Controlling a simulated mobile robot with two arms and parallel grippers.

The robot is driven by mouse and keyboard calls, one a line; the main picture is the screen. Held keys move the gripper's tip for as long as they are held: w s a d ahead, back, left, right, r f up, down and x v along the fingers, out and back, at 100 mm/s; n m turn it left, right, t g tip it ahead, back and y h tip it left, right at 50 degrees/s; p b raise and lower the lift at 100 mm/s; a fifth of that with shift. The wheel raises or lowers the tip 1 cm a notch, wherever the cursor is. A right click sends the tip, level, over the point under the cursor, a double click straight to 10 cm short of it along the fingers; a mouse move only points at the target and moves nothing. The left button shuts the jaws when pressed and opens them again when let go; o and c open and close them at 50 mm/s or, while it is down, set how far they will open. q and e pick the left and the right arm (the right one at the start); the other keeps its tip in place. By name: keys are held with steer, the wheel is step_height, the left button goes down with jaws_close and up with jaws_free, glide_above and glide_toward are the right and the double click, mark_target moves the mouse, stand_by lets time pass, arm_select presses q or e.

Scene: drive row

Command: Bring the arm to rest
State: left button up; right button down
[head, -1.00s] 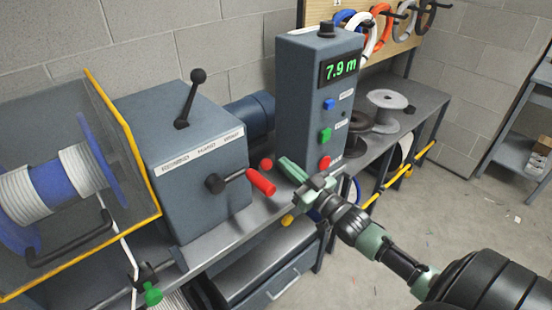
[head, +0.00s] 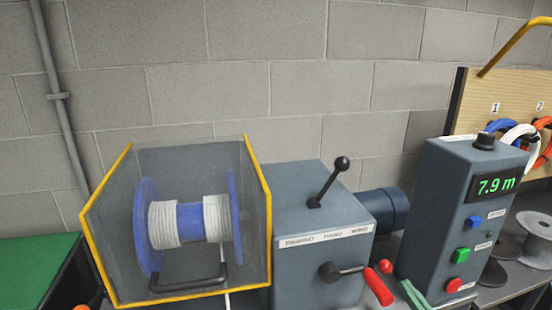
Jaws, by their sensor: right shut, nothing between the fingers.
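My right gripper (head: 413,295) shows only in part at the bottom edge of the head view, as green fingers between the hand crank and the control box. It is shut and holds nothing; the rest of the arm is below the picture. The red-handled crank (head: 378,287) on the winder box (head: 318,262) is just left of the fingers. The control box (head: 446,215) is just to their right, with its display (head: 494,186) reading 7.9 m. My left gripper is not in view.
A yellow-edged guard (head: 262,190) surrounds a blue reel with white rope (head: 190,222). A lever with a black knob (head: 328,182) stands on the winder box. A green-topped table (head: 30,255) is at left. Coils hang on a wooden board (head: 470,105) at right.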

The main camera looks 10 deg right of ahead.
steer(key=s+a+f+g+h, duration=0.1)
steer(key=s+a+f+g, duration=0.65)
steer(key=a+f, duration=0.3)
steer(key=s+a+f+g, duration=0.1)
steer(key=s+a+g, duration=0.15)
steer(key=s, duration=0.35)
steer(key=s+a+f+g+h, duration=0.1)
steer(key=s+g, duration=0.2)
steer(key=s, duration=0.3)
steer(key=s+a+f+g, duration=0.2)
steer(key=s, duration=0.4)
step_height(320, 180, down, 25)
steer(key=s+g, duration=0.2)
steer(key=s+d+f, duration=0.1)
steer(key=s+f, duration=0.7)
steer(key=s+d+f, duration=0.2)
steer(key=s+f, duration=0.7)
steer(key=shift+d+n+g+h, duration=0.25)
steer(key=shift+n+g+h, duration=0.05)
steer(key=shift+g, duration=0.1)
